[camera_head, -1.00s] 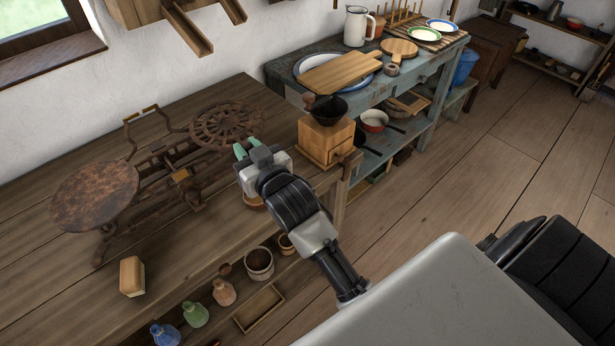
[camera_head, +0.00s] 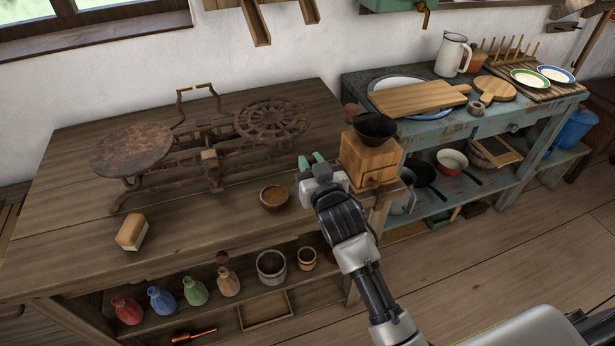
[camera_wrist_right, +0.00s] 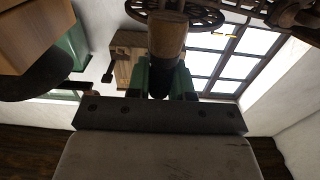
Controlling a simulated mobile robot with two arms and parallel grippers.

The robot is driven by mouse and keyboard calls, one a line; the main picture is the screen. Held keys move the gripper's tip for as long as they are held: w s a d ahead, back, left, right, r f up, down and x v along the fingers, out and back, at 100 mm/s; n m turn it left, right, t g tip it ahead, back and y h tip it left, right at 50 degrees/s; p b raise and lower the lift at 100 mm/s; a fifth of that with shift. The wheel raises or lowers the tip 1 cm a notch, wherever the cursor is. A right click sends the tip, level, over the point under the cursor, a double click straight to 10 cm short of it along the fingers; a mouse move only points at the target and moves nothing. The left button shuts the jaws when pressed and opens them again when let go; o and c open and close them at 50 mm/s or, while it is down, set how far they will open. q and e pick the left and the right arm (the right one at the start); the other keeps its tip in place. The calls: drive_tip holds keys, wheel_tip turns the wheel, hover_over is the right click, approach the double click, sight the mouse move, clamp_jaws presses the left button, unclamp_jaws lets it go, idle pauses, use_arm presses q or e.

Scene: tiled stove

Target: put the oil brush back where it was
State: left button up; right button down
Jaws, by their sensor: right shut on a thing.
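My right gripper (camera_head: 312,162) is above the table's right end, between a small brown bowl (camera_head: 274,197) and the wooden coffee mill (camera_head: 369,160). In the wrist view the right gripper (camera_wrist_right: 166,80) is shut on a short piece with a wooden part and a black part, which I take for the oil brush (camera_wrist_right: 168,38). Its black part lies between the green fingertips. The head view does not show the brush clearly. The bowl stands on the table, left of the gripper and apart from it. My left gripper is not in view.
A rusty scale (camera_head: 205,155) fills the back of the table (camera_head: 75,215). A wood-backed brush or block (camera_head: 132,232) lies at front left. Bottles and pots, including a blue bottle (camera_head: 162,299), stand on the shelf below. A blue side table (camera_head: 430,128) holds boards and plates.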

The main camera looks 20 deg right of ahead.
drive_tip(key=shift+w+f, duration=0.8)
drive_tip(key=shift+w, duration=0.35)
drive_tip(key=shift+f, duration=1.9)
drive_tip(key=shift+f+b, duration=0.15)
drive_tip(key=shift+b, duration=0.2)
drive_tip(key=c, duration=1)
unclamp_jaws()
